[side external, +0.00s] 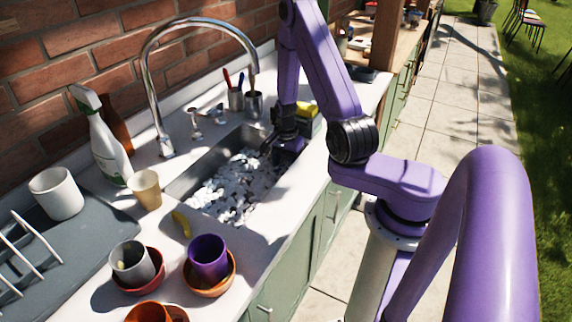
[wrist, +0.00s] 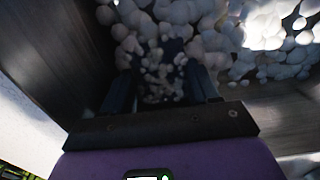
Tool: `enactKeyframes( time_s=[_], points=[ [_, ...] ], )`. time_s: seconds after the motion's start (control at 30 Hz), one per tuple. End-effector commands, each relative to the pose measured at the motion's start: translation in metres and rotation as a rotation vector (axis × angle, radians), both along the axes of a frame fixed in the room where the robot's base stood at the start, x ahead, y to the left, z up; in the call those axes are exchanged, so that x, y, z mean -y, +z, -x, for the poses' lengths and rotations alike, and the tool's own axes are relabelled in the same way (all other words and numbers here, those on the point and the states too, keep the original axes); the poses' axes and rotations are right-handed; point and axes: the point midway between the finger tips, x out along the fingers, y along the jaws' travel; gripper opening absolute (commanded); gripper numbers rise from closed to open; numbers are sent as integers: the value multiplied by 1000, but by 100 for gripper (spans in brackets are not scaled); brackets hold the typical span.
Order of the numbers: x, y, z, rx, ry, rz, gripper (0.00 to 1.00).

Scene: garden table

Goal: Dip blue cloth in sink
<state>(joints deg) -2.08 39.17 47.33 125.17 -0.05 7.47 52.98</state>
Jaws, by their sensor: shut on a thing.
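The sink (side external: 184,184) is a steel basin set in the white counter, filled with white foam (side external: 236,187). My gripper (side external: 268,148) is down inside the far end of the sink, at the foam. In the wrist view my gripper (wrist: 165,68) points into the foam, its dark fingers on either side of some white bubbles. A dark bluish patch, seemingly the blue cloth (wrist: 173,47), shows between the fingertips, partly covered by foam. My gripper is shut on it. Most of the cloth is hidden in both views.
A curved chrome faucet (side external: 150,75) arches over the sink. A yellow sponge (side external: 307,124) lies by its far end. A spray bottle (side external: 108,150), a tan cup (side external: 146,189), a purple cup (side external: 208,257) and bowls crowd the near counter. A dish rack stands at left.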

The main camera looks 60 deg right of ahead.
Motion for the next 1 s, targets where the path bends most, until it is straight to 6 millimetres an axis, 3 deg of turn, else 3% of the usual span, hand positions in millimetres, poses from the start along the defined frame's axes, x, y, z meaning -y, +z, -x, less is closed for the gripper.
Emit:
enactKeyframes(
  time_s=[0.47, 1.0],
  points=[
    [0, 4, 0, 1, 0, 0, 26],
    [1, 59, -1, 3, 0, 2, 25]
  ],
)
